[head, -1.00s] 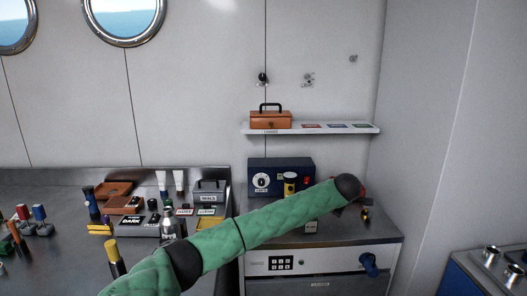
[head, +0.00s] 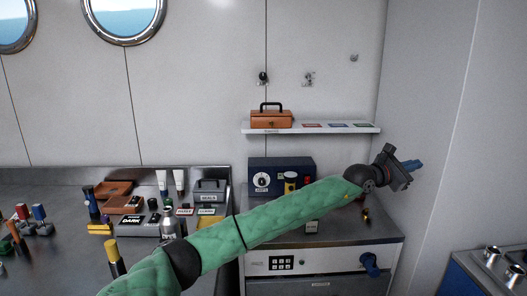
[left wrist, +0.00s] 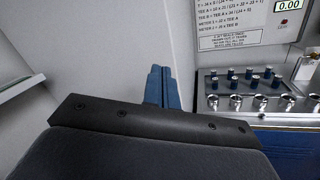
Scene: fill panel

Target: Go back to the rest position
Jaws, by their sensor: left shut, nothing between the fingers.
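My left gripper (head: 413,165) is at the end of the green-sleeved arm, which reaches across the metal counter to the right. It is raised in front of the wall corner, right of the blue panel box, with its fingers pointing right. Its blue fingers (left wrist: 158,86) show close together in the left wrist view, shut with nothing between them. My right gripper is in neither view.
A dark blue box with a dial (head: 264,181) stands on the counter behind my arm. A shelf (head: 300,128) above holds an orange toolbox (head: 271,118). Tools and small boxes crowd the left bench (head: 60,262). A blue unit with metal cups (head: 490,254) is at lower right.

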